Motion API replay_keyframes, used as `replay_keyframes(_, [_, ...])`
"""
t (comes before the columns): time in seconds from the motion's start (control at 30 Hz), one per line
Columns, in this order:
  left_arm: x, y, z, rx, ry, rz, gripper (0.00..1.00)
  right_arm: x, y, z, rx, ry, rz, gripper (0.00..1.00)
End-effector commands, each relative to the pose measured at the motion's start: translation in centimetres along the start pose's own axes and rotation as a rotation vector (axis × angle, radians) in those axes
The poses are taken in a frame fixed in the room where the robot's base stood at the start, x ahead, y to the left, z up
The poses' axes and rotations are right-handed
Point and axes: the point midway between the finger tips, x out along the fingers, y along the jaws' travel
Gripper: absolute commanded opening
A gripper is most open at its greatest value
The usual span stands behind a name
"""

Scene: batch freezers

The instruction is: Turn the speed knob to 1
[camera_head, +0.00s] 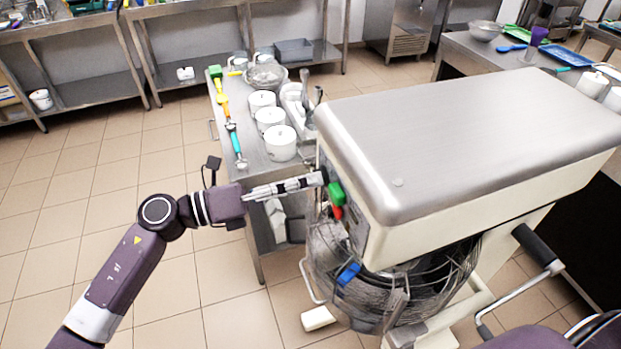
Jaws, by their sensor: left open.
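The mixer (470,140) is a large cream machine with a steel top. Its control side faces my left arm. A green button (335,192) and a red button (338,212) stick out of that side. A small dark part at the fingertips, just above the green button, looks like the speed knob (325,175). My left gripper (316,181) is open and points at it from the left, with its fingertips at or around it. I cannot tell whether they touch it. The knob's markings and setting are hidden. My right gripper is not in view.
A wire guard (430,280) surrounds the bowl below the mixer head, with a blue part (348,274) on it. A black-handled lever (532,245) stands at the right. A steel table (243,175) with white pots (281,143) is behind my left gripper. The tiled floor at left is clear.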

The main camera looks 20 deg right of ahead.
Motion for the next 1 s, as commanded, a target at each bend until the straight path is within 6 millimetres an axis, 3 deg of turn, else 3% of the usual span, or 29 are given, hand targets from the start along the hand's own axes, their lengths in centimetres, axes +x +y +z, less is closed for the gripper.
replay_keyframes(0.3, [-6.8,0.1,0.0,0.000,0.001,0.004,0.43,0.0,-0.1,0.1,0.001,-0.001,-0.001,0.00])
replay_keyframes(0.5, [-9.5,0.0,0.0,0.000,0.000,0.001,0.43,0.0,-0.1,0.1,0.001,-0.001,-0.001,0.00])
replay_keyframes(1.0, [-10.2,0.0,0.1,0.001,0.001,-0.001,0.43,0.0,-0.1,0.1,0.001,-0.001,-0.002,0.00])
